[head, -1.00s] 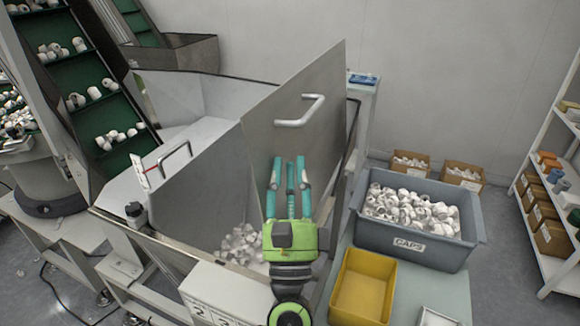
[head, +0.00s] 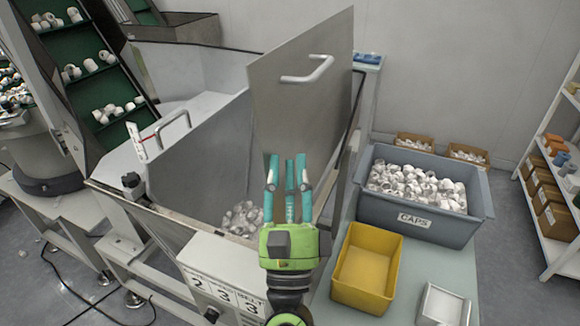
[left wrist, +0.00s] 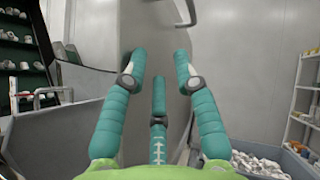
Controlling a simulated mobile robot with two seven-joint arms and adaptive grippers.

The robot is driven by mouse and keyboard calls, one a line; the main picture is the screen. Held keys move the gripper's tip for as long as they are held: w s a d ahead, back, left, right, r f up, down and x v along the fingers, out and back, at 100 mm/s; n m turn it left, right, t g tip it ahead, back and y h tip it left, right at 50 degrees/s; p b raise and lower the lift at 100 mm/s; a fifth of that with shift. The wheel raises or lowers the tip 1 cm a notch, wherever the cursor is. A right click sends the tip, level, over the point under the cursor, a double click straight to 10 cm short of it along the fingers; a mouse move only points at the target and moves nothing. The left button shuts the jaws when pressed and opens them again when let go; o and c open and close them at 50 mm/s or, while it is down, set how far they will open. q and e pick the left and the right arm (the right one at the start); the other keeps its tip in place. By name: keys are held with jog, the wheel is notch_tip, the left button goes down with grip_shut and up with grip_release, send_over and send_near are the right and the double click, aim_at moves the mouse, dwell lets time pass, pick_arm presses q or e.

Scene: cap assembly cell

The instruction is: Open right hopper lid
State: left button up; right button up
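The right hopper lid (head: 300,110) is a grey metal panel. It stands raised and steeply tilted over the hopper, its bar handle (head: 308,72) high on the side facing me. The hopper's opening shows beneath it, with white caps (head: 241,218) inside. My left gripper (head: 288,165) is green with teal fingers. It is empty, its fingers spread apart, pointing up in front of the lid's lower part. Contact with the lid cannot be told. In the left wrist view the lid (left wrist: 160,35) rises behind the spread fingers (left wrist: 160,65). My right gripper is not in view.
The left lid with its handle (head: 173,130) lies left of the opening. A grey caps bin (head: 430,226) and a yellow bin (head: 366,270) stand on the table at right. The control box (head: 218,275) is at the hopper's front. Shelves (head: 550,190) stand far right.

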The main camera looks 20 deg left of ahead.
pick_arm(q)
jog(key=shift+b+v, duration=0.7)
jog(key=shift+v, duration=0.4)
